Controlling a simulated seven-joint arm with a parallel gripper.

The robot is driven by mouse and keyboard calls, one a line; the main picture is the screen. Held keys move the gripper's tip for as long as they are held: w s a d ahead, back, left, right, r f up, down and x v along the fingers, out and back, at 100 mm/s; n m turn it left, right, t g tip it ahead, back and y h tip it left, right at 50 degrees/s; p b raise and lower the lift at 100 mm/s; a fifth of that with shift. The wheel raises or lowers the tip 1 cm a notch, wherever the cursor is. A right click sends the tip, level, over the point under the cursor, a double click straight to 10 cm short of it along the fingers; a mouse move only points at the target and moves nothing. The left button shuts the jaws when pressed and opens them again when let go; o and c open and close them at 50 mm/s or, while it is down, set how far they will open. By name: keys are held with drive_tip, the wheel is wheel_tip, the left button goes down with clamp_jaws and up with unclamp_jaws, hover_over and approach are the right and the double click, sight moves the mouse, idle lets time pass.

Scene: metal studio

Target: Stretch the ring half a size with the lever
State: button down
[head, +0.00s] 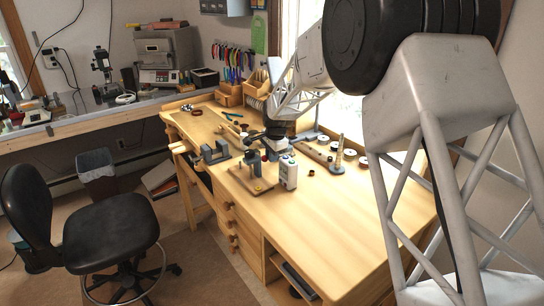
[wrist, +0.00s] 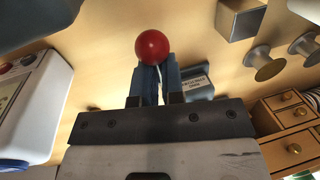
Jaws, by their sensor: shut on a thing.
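My gripper (head: 270,143) is low over the middle of the workbench. In the wrist view its two fingers (wrist: 158,85) are closed on a thin pale lever (wrist: 157,76) topped by a red ball knob (wrist: 152,46). The knob sits at the fingertips. A grey-blue block with a small label (wrist: 196,86) shows behind the fingers; the label is too small to read. In the head view a brown stand with a flat base (head: 252,181) is just below and left of my gripper. I cannot make out the ring in either view.
A grey vise-like block (head: 215,153) is to the left, and a tapered post (head: 339,155) to the right. The bench front (head: 340,225) is clear.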

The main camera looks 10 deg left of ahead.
drive_tip(key=shift+a+r, duration=0.1)
drive_tip(key=shift+r, duration=0.35)
drive_tip(key=shift+w+r, duration=0.15)
drive_tip(key=shift+r, duration=0.45)
drive_tip(key=shift+w+d+r, duration=0.2)
drive_tip(key=shift+d+r, duration=0.05)
drive_tip(key=shift+r, duration=0.2)
drive_tip(key=shift+w+d+r, duration=0.2)
drive_tip(key=shift+d+r, duration=0.05)
drive_tip(key=shift+r, duration=0.2)
drive_tip(key=shift+w+d+r, duration=0.85)
drive_tip(key=shift+w+r, duration=0.05)
drive_tip(key=shift+r, duration=0.25)
drive_tip(key=c, duration=1.2)
unclamp_jaws()
drive_tip(key=shift+f, duration=0.1)
drive_tip(key=shift+d, duration=0.1)
